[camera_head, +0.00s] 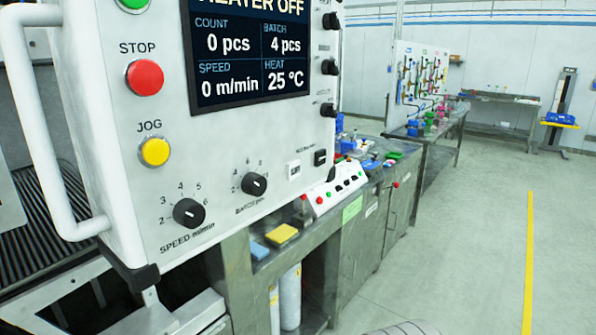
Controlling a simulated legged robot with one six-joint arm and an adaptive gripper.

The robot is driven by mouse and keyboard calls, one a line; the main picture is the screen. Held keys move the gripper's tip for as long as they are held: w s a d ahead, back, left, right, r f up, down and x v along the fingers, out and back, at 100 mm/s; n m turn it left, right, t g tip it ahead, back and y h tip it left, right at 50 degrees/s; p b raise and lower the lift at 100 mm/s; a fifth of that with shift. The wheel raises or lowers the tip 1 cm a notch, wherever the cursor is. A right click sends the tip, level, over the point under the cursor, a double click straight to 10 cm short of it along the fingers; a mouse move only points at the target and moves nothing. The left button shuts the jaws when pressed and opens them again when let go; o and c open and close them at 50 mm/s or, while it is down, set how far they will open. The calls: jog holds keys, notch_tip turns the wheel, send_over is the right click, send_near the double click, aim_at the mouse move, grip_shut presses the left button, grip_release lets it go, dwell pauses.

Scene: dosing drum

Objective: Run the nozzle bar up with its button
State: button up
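A white control box (95,120) with a curved white handle fills the left. It carries a green button (133,4) cut by the top edge, a red STOP button (144,77), a yellow JOG button (155,152) and black knobs below. Its screen (250,60) reads 0 pcs, 0 m/min and 25 °C. Small black controls run down its right edge, with labels too small to read. A low white console (336,195) with several coloured buttons sits behind it. I cannot tell which button is for the nozzle bar, and no nozzle bar is identifiable. My gripper is not in view.
A ribbed dark belt (45,230) lies at the far left. Grey cabinets (360,235) and benches with coloured items run back along the middle. A yellow block (282,234) and a blue block (259,250) lie below the box. The floor (470,240) at right is clear, with a yellow line.

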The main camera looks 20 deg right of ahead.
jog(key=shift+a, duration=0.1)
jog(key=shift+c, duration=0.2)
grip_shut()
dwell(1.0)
